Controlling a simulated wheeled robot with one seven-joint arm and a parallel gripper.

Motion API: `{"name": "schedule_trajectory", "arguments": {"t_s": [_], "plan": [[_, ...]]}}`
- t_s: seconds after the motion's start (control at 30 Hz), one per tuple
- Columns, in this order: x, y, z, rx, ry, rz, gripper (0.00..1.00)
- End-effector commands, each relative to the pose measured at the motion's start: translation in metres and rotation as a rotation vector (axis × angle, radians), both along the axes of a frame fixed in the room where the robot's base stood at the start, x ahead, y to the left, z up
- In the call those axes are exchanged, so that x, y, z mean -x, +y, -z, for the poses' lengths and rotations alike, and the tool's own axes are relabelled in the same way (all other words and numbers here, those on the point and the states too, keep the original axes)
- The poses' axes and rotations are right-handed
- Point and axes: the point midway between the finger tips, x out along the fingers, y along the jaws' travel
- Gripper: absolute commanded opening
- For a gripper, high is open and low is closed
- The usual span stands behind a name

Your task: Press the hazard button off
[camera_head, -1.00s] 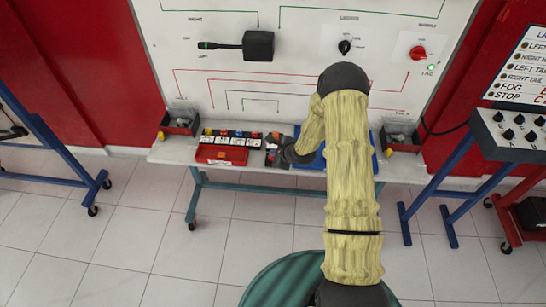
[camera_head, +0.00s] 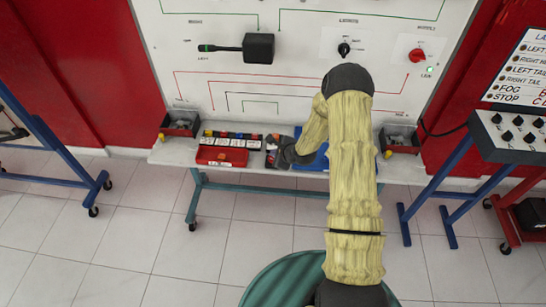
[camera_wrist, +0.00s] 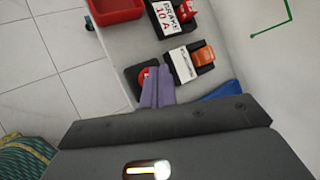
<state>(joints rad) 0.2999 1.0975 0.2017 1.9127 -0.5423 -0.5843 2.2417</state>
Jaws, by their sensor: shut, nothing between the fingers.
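In the wrist view, a round red button (camera_wrist: 148,77) sits on a black base on the bench, partly covered by my fingers. I take it for the hazard button; whether it is pressed in cannot be seen. My gripper (camera_wrist: 157,76) has its purple fingers shut together and empty, with the tips right at the button. Whether they touch it I cannot tell. In the head view, my gripper (camera_head: 272,158) is low over the bench at the right end of the row of labelled parts.
An orange part (camera_wrist: 205,56) with a white label lies close beside the button. A red tray (camera_head: 222,157) is on the bench (camera_head: 170,153) to the left. A blue item (camera_head: 316,162) lies to the right. The white panel (camera_head: 300,90) rises behind.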

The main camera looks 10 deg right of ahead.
Motion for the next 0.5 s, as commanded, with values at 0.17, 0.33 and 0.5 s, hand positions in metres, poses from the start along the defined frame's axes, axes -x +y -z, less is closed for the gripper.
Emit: {"name": "schedule_trajectory", "arguments": {"t_s": [0.17,0.33,0.5], "plan": [[0.000,0.000,-0.001,-0.001,0.000,-0.001,0.00],[0.000,0.000,-0.002,-0.001,0.000,-0.001,0.00],[0.000,0.000,-0.014,-0.001,-0.001,0.000,0.00]]}}
